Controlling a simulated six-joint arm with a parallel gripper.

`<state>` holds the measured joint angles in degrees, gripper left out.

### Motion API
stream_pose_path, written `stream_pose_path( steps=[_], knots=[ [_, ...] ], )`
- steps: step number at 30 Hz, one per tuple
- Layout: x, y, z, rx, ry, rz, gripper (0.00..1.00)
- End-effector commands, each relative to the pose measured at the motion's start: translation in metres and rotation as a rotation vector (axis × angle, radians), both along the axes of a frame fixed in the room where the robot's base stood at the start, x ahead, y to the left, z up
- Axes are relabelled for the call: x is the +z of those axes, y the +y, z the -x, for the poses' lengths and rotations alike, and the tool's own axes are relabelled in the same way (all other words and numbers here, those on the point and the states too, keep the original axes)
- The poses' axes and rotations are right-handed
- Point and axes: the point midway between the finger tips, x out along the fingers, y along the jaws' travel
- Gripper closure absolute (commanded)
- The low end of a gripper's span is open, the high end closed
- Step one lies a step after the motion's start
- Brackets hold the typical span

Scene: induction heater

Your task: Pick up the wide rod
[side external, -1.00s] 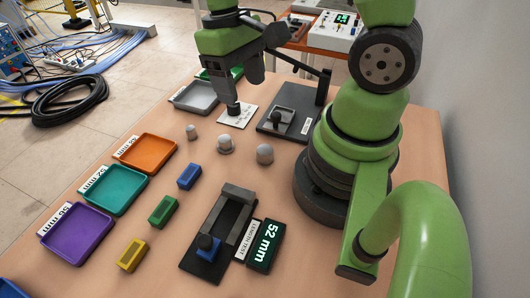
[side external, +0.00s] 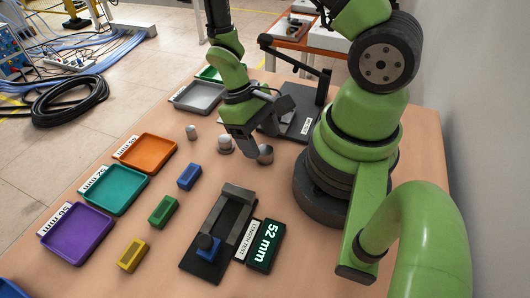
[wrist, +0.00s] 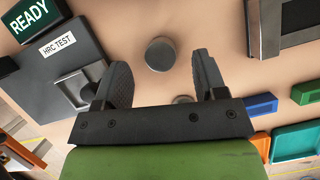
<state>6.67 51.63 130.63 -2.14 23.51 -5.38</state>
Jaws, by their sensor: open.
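Three grey upright rods stand in a row on the table: a small one (side external: 191,132), a middle one (side external: 225,143) and a right one (side external: 266,153). The right one looks like the wide rod, though its width is hard to compare with the middle one. My gripper (side external: 250,156) is low beside the right rod, partly in front of it. In the wrist view my gripper (wrist: 162,72) is open and empty, and the right rod (wrist: 160,54) shows as a round top just beyond and between the fingertips. Another rod (wrist: 183,99) is mostly hidden behind the gripper body.
The HRC tester (wrist: 58,62) with its READY display stands close by. The length-test fixture (side external: 237,191) with a 52 mm display (side external: 266,245) is in front. Blue (side external: 190,176), green (side external: 163,211) and yellow (side external: 132,255) blocks and coloured trays (side external: 113,189) lie left.

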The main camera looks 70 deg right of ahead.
Motion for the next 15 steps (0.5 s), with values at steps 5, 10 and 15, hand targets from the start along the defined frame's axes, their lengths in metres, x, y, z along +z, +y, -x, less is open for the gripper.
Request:
stream_pose_path(
  steps=[5,10,15],
  knots=[
    [-0.020,0.001,0.007,0.000,0.003,-0.001,0.35],
    [-0.024,0.002,0.008,0.001,-0.001,0.001,0.35],
    [-0.024,0.002,0.008,0.001,-0.001,0.000,0.42]
  ],
)
